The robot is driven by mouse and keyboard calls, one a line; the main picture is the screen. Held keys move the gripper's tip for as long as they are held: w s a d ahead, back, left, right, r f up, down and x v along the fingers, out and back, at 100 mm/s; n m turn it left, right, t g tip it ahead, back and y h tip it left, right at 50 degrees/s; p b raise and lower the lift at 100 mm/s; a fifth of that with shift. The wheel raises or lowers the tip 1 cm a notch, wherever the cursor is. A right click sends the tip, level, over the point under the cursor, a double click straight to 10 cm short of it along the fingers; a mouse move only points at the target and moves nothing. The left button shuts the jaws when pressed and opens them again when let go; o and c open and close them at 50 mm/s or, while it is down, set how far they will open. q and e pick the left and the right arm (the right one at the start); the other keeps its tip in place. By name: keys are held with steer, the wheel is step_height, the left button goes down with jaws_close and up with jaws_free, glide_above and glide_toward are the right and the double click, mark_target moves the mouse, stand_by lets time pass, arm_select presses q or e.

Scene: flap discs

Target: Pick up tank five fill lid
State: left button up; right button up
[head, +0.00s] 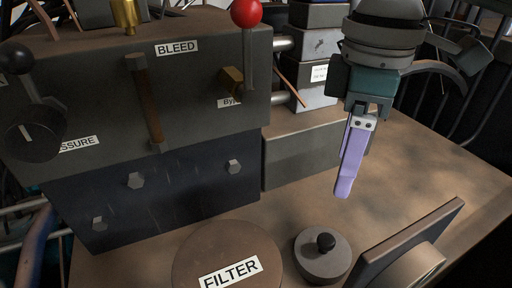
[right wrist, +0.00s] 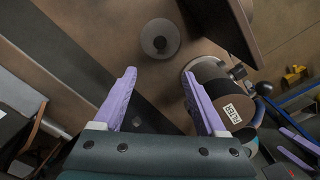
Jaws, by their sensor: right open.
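A small round grey lid with a black knob (head: 323,257) sits on the brown surface in the lower part of the head view, and I take it for the fill lid. No text naming tank five is readable on it. It also shows as a grey disc beyond the fingertips in the right wrist view (right wrist: 160,38). My right gripper (head: 344,190) is open and empty, above and behind the lid, apart from it. Its two purple fingers are spread in the wrist view (right wrist: 158,73). Purple fingers at that view's right edge look like my left gripper (right wrist: 298,148), partly cut off.
A round brown cover labelled FILTER (head: 228,255) is left of the lid. A tilted dark panel (head: 410,245) stands close on its right. A grey valve block (head: 190,85) with levers and a red ball knob (head: 246,12) fills the left. The brown surface at right is clear.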

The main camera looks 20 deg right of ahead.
step_height(320, 180, down, 7)
steer(key=b, duration=0.5)
glide_above(327, 239)
steer(key=f, duration=0.4)
steer(key=shift+a+b, duration=0.25)
steer(key=shift+b, duration=0.15)
steer(key=f, duration=0.1)
steer(key=f+b, duration=0.1)
steer(key=f, duration=0.3)
steer(key=shift+d+f, duration=0.1)
steer(key=shift+d, duration=0.15)
arm_select(q)
step_height(327, 239, down, 9)
steer(key=shift+s, duration=0.2)
steer(key=shift+d, duration=0.1)
arm_select(e)
jaws_close()
